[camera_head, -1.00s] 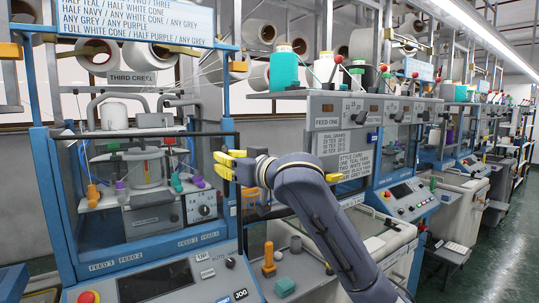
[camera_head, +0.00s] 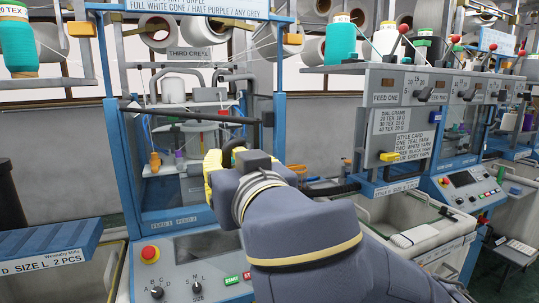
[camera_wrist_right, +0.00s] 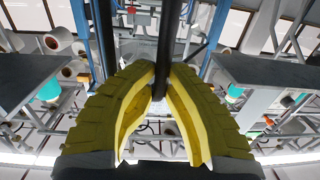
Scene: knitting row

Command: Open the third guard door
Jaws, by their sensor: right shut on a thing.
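The third guard door is a clear panel with a black top bar (camera_head: 190,113), in a blue-framed machine under the "THIRD CREEL" sign (camera_head: 188,54). My right gripper (camera_head: 222,163) is at the right side of this opening, below the bar. In the right wrist view its yellow fingers (camera_wrist_right: 158,92) are closed around a dark bar (camera_wrist_right: 162,45), which looks like the door's handle. My forearm and wrist hide the door's lower right part, so how far it stands open is unclear. My left gripper is not in view.
Behind the panel are a white yarn cone (camera_head: 173,90) and orange and purple pegs. Below is a control panel with a red stop button (camera_head: 150,254). A neighbouring machine with a "FEED ONE" panel (camera_head: 385,98) stands to the right. A blue tray (camera_head: 45,248) is at lower left.

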